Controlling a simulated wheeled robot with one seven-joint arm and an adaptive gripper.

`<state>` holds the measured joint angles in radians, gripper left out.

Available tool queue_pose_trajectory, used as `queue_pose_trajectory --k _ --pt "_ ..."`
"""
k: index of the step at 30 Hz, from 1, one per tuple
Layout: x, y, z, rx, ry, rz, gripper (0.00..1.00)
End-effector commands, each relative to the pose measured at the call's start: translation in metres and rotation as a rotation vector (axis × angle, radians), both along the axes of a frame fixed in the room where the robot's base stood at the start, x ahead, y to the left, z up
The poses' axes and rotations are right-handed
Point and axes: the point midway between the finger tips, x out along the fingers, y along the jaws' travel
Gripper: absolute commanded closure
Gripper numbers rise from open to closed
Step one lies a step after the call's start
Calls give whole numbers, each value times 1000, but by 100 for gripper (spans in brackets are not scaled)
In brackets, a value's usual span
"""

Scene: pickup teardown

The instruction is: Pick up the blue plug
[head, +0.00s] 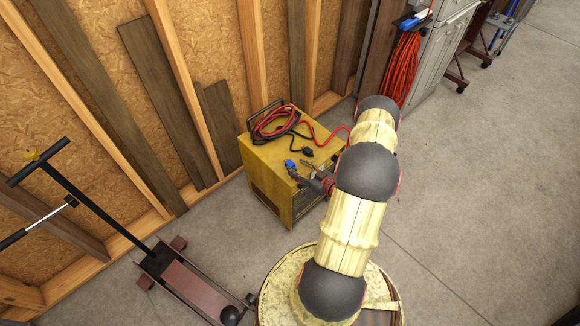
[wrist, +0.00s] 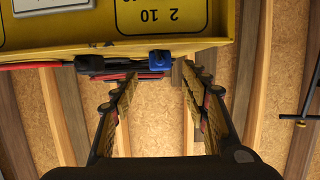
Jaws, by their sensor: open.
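The blue plug (head: 290,164) lies on top of the yellow machine (head: 265,180), near its front edge. In the wrist view the blue plug (wrist: 160,62) shows at the edge of the yellow body (wrist: 60,50), sideways between my fingertips and just past them. My gripper (head: 305,174) is beside the machine's top, close to the plug; in the wrist view my gripper (wrist: 158,76) is open with nothing between its fingers. How much height separates plug and fingers I cannot tell.
A black plug (wrist: 89,64) lies left of the blue one in the wrist view. Coiled red and black cables (head: 273,123) lie on the machine. A floor jack (head: 180,285) stands at the lower left. The floor (head: 480,190) to the right is clear.

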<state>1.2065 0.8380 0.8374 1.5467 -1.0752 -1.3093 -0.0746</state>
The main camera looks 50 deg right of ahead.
Motion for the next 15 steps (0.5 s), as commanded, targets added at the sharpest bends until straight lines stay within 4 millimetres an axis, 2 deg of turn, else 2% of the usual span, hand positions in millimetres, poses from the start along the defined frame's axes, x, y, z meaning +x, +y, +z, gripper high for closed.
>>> queue_pose_trajectory --k 6,10,15 --pt "30 -1 -12 0 0 2 55" --pt "38 -3 -13 0 0 1 55" --pt "39 -3 -12 1 1 0 55"
